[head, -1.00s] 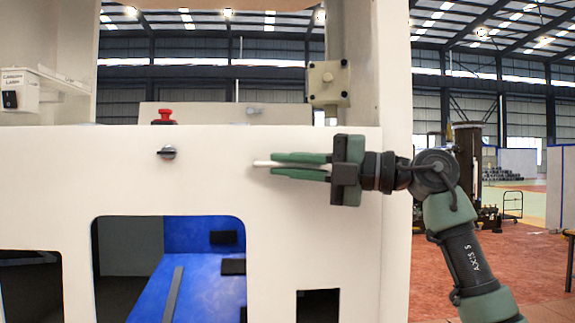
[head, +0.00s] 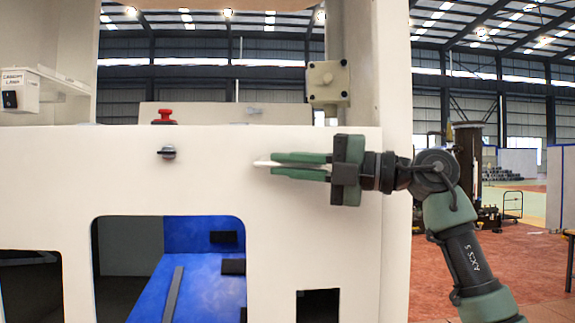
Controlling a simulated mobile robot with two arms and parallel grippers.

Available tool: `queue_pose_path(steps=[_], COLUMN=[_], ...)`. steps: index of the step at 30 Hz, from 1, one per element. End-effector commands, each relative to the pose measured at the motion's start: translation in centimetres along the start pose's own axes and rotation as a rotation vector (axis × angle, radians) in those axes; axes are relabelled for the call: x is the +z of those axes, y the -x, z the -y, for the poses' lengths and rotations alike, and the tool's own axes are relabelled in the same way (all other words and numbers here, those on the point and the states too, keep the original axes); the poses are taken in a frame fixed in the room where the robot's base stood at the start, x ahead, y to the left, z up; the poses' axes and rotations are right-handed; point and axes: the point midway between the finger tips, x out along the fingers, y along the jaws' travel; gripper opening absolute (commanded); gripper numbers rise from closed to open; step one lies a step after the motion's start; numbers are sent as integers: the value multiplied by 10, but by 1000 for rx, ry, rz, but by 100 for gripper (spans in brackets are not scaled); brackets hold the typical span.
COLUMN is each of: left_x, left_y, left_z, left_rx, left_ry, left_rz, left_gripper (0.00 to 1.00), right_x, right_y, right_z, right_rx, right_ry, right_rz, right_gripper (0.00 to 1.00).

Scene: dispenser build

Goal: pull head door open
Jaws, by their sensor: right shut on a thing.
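The dispenser's white front panel (head: 200,192) fills the left and middle of the head view. I cannot tell which part of it is the head door. My right gripper (head: 272,164) comes in from the right, level, in front of the panel's upper right part. Its green fingers are shut on a small white piece (head: 261,163) whose tip shows at the fingertips. I cannot tell what this piece is or whether it joins the panel. My left gripper is not in view.
A dark knob (head: 167,152) sits on the panel, with a red button (head: 164,117) above it. A beige box (head: 328,82) hangs at the frame's right post. A cut-out below shows a blue interior (head: 190,285). Open floor (head: 530,265) lies to the right.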

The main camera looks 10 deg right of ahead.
Motion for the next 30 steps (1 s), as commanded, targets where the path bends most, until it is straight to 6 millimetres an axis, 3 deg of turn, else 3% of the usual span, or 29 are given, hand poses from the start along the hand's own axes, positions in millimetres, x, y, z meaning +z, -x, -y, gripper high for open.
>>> queue_pose_path(steps=[8, 14, 20, 30], left_x=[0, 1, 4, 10], left_y=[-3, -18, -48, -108], left_z=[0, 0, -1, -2], left_rx=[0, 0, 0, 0], left_ry=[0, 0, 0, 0], left_rz=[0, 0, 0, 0], left_gripper=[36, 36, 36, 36], right_x=[-3, -16, -42, -104], right_y=[0, 5, 17, 42], right_z=[2, 6, 9, 17], right_rx=[-1, 10, 36, 99], right_ry=[2, 34, 100, 254], right_rz=[-4, -4, -3, -2], right_gripper=[0, 0, 0, 0])
